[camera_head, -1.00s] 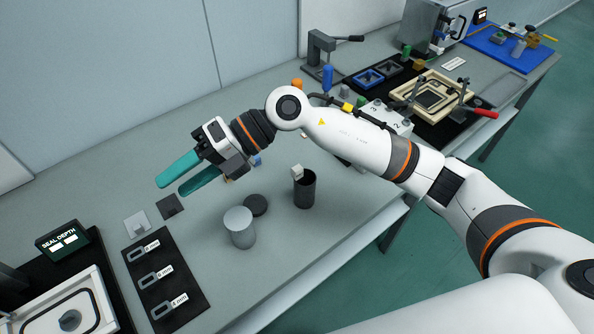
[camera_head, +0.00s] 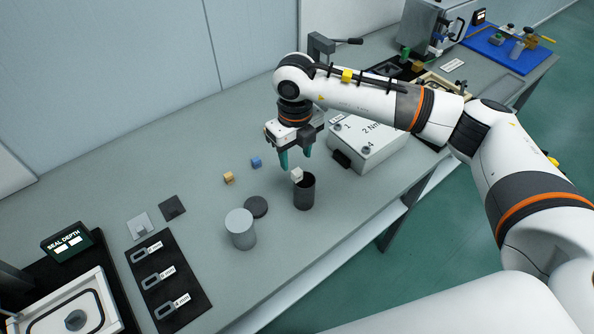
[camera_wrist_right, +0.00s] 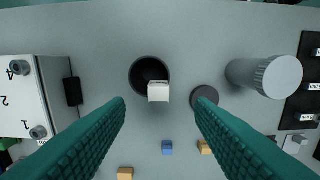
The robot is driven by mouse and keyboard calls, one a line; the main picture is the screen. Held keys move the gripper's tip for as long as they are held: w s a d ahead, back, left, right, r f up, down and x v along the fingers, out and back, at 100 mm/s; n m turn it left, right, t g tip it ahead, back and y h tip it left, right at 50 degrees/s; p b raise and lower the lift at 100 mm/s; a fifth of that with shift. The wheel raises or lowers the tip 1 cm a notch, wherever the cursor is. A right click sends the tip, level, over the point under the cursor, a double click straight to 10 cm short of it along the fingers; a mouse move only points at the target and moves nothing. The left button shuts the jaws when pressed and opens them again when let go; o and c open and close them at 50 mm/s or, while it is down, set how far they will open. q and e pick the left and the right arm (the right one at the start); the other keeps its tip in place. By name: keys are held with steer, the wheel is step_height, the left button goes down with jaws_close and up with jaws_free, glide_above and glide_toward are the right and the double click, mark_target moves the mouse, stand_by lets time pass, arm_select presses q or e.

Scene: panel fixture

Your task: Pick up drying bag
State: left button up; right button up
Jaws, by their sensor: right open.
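The drying bag seems to be the small white block (camera_head: 297,174) at the far rim of an open dark cup (camera_head: 304,194). In the right wrist view the white block (camera_wrist_right: 158,91) overlaps the near edge of the cup's mouth (camera_wrist_right: 146,70). I cannot tell whether it rests on the rim or stands partly inside. My right gripper (camera_head: 296,160) points down just above and behind the block, open and empty. In the wrist view its teal fingers (camera_wrist_right: 159,105) lie apart, either side of the block's line. My left gripper is not in view.
A grey cylinder (camera_head: 240,231) and a dark round lid (camera_head: 256,206) stand left of the cup. A blue cube (camera_head: 256,162) and an orange cube (camera_head: 229,177) lie behind. A light box with numbers (camera_head: 368,148) stands to the right. The front-left tabletop is partly clear.

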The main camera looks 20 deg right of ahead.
mark_target(297, 171)
step_height(297, 171, down, 4)
steer(key=shift+s+d+f+p, duration=0.1)
steer(key=shift+f+p, duration=0.05)
steer(key=shift+p, duration=0.9)
steer(key=shift+f, duration=0.5)
steer(key=c, duration=1.1)
